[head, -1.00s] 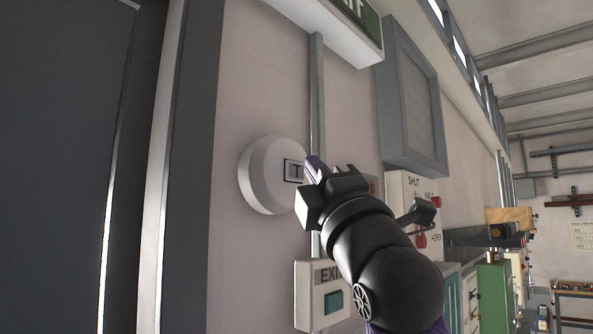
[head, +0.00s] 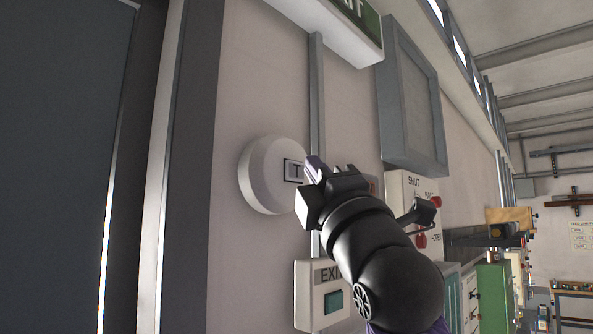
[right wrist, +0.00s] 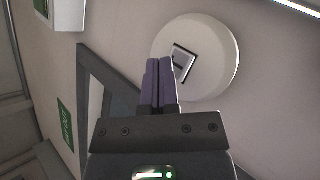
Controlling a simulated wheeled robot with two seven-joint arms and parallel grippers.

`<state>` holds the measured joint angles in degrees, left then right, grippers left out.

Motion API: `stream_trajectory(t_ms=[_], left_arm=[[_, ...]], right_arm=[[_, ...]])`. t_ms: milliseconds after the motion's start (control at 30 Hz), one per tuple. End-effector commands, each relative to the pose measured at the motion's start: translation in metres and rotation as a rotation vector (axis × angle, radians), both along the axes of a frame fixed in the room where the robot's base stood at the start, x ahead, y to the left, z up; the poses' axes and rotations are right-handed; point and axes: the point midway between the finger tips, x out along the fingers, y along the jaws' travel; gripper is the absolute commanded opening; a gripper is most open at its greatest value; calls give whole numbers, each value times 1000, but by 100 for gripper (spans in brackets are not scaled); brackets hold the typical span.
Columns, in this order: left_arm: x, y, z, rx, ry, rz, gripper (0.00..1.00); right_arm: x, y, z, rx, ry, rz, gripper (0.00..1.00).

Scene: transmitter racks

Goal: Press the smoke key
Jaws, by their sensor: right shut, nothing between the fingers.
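A round white detector (head: 268,176) is fixed to the wall in the head view. On its face is a small dark-framed square key with a letter T (head: 293,171), partly hidden by my fingertips. My right gripper (head: 314,168) is shut and empty, its purple fingertips at the right edge of the key. In the right wrist view the detector (right wrist: 213,62) stands beyond the shut fingers (right wrist: 160,64). Their tips overlap the lower left part of the key (right wrist: 183,60) there. I cannot tell whether they touch it. My left gripper is not in view.
An EXIT push box (head: 322,296) is below the detector, and a SHUT/HALT/OPEN panel (head: 405,190) is right of my gripper. A grey wall cabinet (head: 411,95) and a green exit sign (head: 355,18) are above. A dark door (head: 60,160) fills the left.

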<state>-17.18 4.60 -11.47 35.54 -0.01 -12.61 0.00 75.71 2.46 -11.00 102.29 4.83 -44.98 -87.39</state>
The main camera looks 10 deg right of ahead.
Motion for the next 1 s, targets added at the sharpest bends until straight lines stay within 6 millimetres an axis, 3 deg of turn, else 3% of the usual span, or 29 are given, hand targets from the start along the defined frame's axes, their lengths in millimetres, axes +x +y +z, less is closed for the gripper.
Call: stream_trajectory(t_ms=[1000], left_arm=[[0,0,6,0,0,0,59]], right_arm=[[7,6,0,0,0,0,0]])
